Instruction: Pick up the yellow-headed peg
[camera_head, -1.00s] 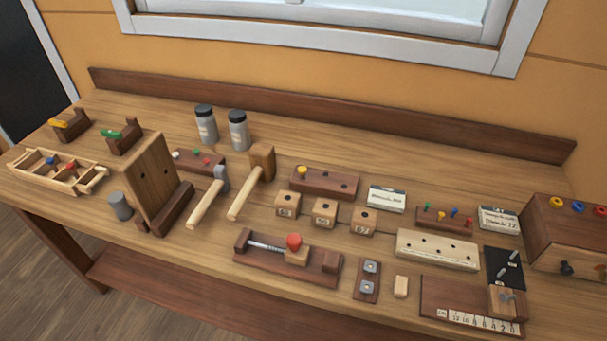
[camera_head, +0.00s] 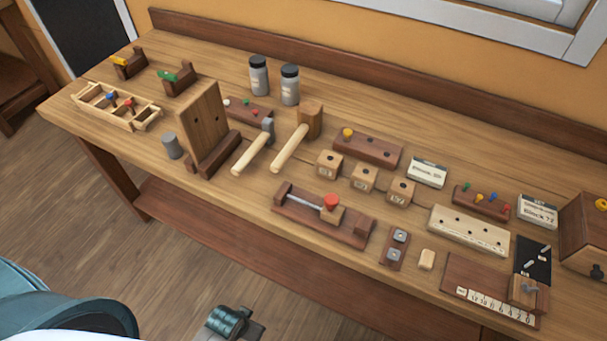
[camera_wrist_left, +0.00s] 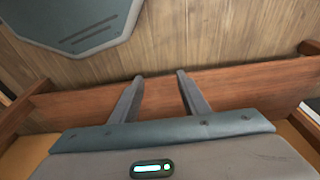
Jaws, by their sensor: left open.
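A yellow-headed peg (camera_head: 347,132) stands upright in the left end of a dark wooden block (camera_head: 369,149) near the middle of the bench. No peg shows in that view. In the head view, parts of my body show at the bottom left, off the bench. My right gripper is not in view.
Three small wooden cubes (camera_head: 364,179) stand just in front of the dark block. A clamp-like fixture with a red knob (camera_head: 331,202) is in front. Two jars (camera_head: 289,86) stand behind.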

